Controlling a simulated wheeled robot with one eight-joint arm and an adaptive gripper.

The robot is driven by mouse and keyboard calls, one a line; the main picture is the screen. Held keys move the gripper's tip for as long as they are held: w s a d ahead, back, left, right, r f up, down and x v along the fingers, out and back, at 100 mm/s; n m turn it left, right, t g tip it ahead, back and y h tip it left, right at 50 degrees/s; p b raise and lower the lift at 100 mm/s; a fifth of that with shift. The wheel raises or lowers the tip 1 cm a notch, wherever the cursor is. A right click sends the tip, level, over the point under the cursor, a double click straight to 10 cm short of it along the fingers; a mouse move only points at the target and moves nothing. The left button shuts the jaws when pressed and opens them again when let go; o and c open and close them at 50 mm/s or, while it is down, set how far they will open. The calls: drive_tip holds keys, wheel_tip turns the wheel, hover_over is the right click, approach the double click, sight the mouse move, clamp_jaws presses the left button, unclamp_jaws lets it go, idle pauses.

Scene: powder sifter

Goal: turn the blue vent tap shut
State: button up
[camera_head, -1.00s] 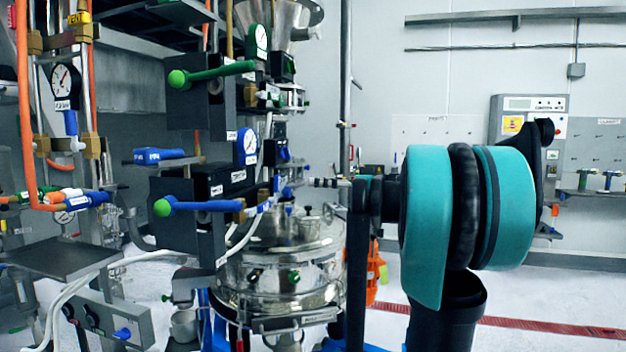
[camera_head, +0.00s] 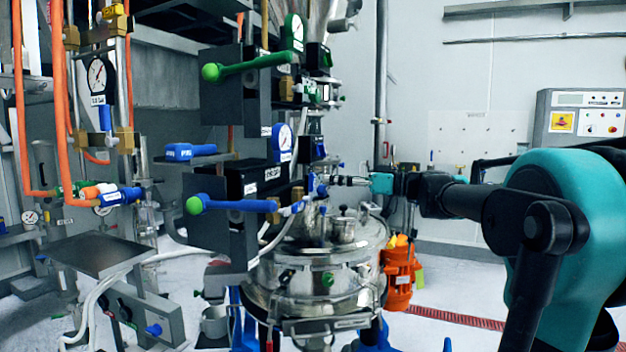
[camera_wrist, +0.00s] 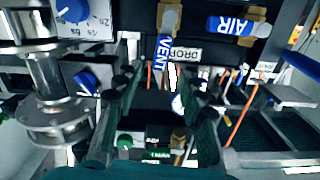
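The blue vent tap (camera_wrist: 163,52), marked VENT, shows in the wrist view above centre, hanging below a brass fitting. In the head view a small blue part (camera_head: 320,188) by the gripper's tip may be this tap, but it is too small to be sure. My gripper (camera_wrist: 160,105) is open in the wrist view, its dark fingers apart on the left and right, with the tap beyond and between them. I see no contact. In the head view my gripper (camera_head: 350,181) points left at the pipework above the steel vessel (camera_head: 325,270).
A blue tap marked AIR (camera_wrist: 230,26) is right of the vent tap in the wrist view. A blue lever (camera_head: 235,205) and a green lever (camera_head: 245,67) stick out on the left in the head view. White hoses (camera_head: 90,300) run below.

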sight(315, 178)
drive_tip(key=x, duration=0.7)
drive_tip(key=shift+a, duration=0.15)
drive_tip(key=shift+c, duration=0.2)
clamp_jaws()
